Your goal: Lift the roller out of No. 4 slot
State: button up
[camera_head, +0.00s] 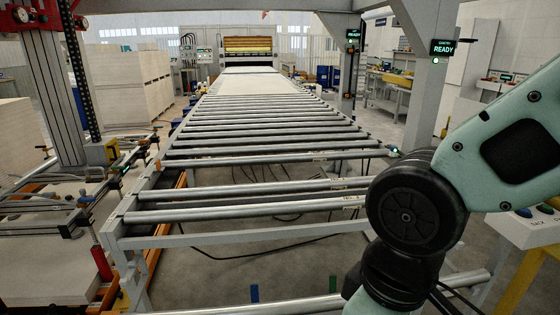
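A conveyor frame (112,235) runs away from me, carrying parallel grey steel rollers. The nearest roller (240,208) and a second roller (250,190) lie close together near the front. A wide gap separates them from a third roller (270,159), with more rollers closely spaced behind it. Small tags near the rollers' right ends are too small to read, so I cannot tell which slot is No. 4. My arm fills the right side, covering the front right of the frame. My gripper is not in view.
A loose-looking roller (290,305) lies low at the bottom edge, near blue and green marks. Cables lie on the floor beneath the frame. A grey post (420,85) with a READY display (443,47) stands right.

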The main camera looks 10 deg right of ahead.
aim_at(282, 159)
jog(key=i+j, duration=0.1)
jog(key=i, duration=1.65)
